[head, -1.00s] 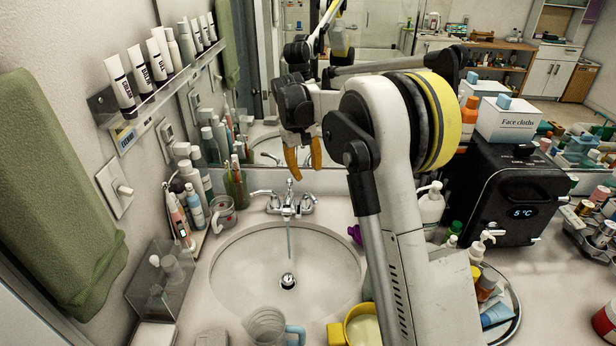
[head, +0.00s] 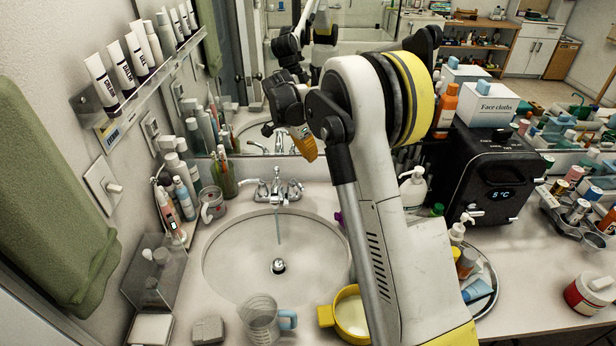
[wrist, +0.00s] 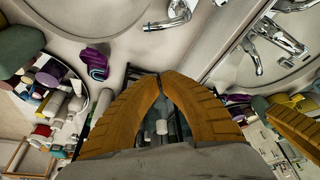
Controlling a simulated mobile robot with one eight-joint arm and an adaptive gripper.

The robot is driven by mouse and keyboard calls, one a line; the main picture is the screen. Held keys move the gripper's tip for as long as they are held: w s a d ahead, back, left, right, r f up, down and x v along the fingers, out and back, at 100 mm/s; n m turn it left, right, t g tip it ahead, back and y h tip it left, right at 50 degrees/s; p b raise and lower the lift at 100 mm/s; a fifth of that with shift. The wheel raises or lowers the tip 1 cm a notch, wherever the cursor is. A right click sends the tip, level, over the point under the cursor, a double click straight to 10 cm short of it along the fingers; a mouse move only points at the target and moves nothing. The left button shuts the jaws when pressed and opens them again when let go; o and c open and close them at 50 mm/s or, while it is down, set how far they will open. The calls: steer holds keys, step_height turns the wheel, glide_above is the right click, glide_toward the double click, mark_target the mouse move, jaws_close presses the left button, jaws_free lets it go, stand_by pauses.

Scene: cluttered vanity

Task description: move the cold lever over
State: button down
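The chrome faucet (head: 278,190) stands behind the round sink (head: 222,262), and a thin stream of water falls from its spout. It has a left lever (head: 261,190) and a right lever (head: 296,187); no hot or cold marking is readable. My gripper (head: 306,152) is above and slightly right of the faucet, with orange fingers pointing down. In the wrist view my gripper (wrist: 161,76) has its fingertips together with nothing seen between them. A chrome lever (wrist: 172,13) shows at the top of that view, apart from the fingers.
A mirror stands close behind the faucet. A purple item (wrist: 95,63) and a white pump bottle (head: 412,188) stand right of the sink. A clear jug (head: 262,318) and a yellow pot (head: 349,316) are in front. A green bottle (head: 224,180) stands at left.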

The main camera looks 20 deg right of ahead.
step_height(320, 180, down, 10)
steer(key=b, duration=0.3)
steer(key=shift+a, duration=0.2)
steer(key=shift+f, duration=0.1)
steer(key=shift+s+a+b, duration=0.25)
steer(key=shift+a+b, duration=0.1)
steer(key=shift+a, duration=0.45)
steer(key=shift+d, duration=0.1)
step_height(320, 180, up, 10)
steer(key=p, duration=0.2)
steer(key=shift+d+p, duration=0.15)
steer(key=shift+p, duration=0.25)
